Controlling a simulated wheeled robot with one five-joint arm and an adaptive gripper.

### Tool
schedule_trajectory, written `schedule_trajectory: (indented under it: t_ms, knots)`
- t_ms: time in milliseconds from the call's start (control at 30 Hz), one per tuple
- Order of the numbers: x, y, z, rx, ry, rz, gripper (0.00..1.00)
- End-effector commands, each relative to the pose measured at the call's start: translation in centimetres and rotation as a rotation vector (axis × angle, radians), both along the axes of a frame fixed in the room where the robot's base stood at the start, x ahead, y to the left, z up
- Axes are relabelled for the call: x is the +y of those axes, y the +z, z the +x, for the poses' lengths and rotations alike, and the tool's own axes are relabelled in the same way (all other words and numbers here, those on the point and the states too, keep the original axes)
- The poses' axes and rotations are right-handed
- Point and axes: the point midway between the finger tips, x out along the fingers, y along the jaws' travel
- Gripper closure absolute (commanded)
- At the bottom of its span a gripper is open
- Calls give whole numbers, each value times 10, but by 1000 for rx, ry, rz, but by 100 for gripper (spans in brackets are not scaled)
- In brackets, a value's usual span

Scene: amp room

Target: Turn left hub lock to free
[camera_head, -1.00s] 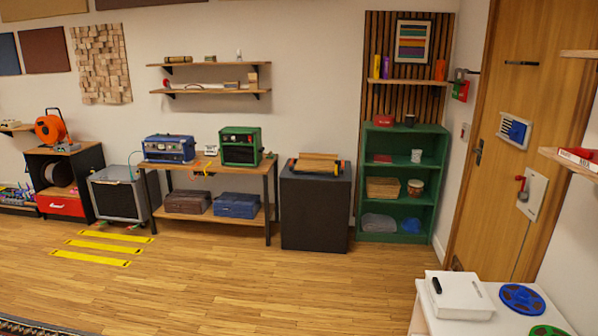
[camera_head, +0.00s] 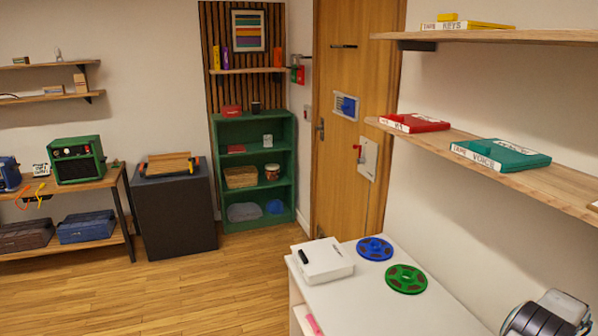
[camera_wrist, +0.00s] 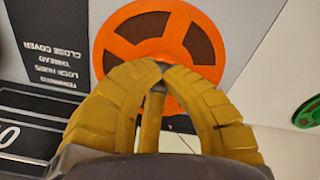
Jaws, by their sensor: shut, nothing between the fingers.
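In the wrist view my gripper (camera_wrist: 160,70) shows as two yellow ribbed fingers whose tips meet with nothing between them. An orange reel (camera_wrist: 110,50) with dark openings is behind the fingertips, partly covered by them. I cannot tell whether the tips touch it. The reel's centre is hidden by the fingers, and I cannot make out the left hub lock. A dark panel (camera_wrist: 62,50) left of the reel carries upside-down white text, including "LOCK HUBS" and "CLOSE COVER". My gripper cannot be made out in the head view.
A green reel (camera_wrist: 308,112) is at the right in the wrist view. Wooden shelves (camera_head: 470,150) overhang at right. Floor left is clear.

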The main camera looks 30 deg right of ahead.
Motion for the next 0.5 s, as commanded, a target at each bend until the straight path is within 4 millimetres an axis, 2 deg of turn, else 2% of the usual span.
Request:
schedule_trajectory:
  t_ms: [500]
  knots:
    - [0,-4,-3,0,0,0,100]
